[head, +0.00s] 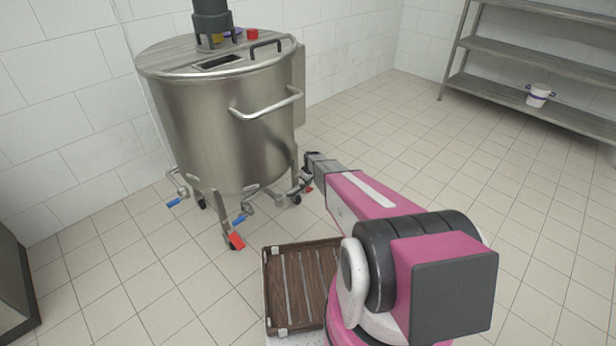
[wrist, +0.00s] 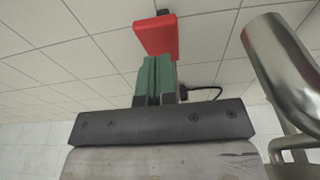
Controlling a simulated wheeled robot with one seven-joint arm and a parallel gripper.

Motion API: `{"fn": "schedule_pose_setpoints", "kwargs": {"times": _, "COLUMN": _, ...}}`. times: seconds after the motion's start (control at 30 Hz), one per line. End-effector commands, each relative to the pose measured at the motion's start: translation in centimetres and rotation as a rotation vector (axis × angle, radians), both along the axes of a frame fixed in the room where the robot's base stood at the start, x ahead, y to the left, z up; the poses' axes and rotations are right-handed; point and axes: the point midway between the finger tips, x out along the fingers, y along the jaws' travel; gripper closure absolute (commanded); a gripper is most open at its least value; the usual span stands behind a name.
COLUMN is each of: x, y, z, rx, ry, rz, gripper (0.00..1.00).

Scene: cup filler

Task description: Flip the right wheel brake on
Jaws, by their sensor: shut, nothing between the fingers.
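The steel tank (head: 225,125) stands on legs with small wheels. A red brake tab (head: 309,188) on the right wheel shows just beside my gripper in the head view, partly hidden by it. In the wrist view the red brake tab (wrist: 155,37) is just past my fingertips and fills the top middle. My gripper (wrist: 158,62) has its green fingers shut together, with nothing between them. I cannot tell whether they touch the tab. A second red brake tab (head: 236,241) is on the front left wheel.
Steel pipes with blue-handled valves (head: 240,219) stick out under the tank. A curved steel pipe (wrist: 278,65) is close on the right in the wrist view. A wooden slatted tray (head: 288,290) is beside my arm. Shelves (head: 540,92) with a white bucket (head: 539,95) stand behind. Floor on the right is clear.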

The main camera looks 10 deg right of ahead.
Motion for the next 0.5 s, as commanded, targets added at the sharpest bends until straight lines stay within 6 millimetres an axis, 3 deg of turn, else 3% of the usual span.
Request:
{"fn": "schedule_pose_setpoints", "kwargs": {"times": 0.2, "x": -0.4, "y": -0.3, "z": -1.9, "rx": 0.001, "ry": -0.001, "rz": 0.000, "gripper": 1.00}}
{"fn": "schedule_pose_setpoints", "kwargs": {"times": 0.5, "x": -0.6, "y": -0.4, "z": -2.2, "rx": 0.001, "ry": -0.001, "rz": 0.000, "gripper": 1.00}}
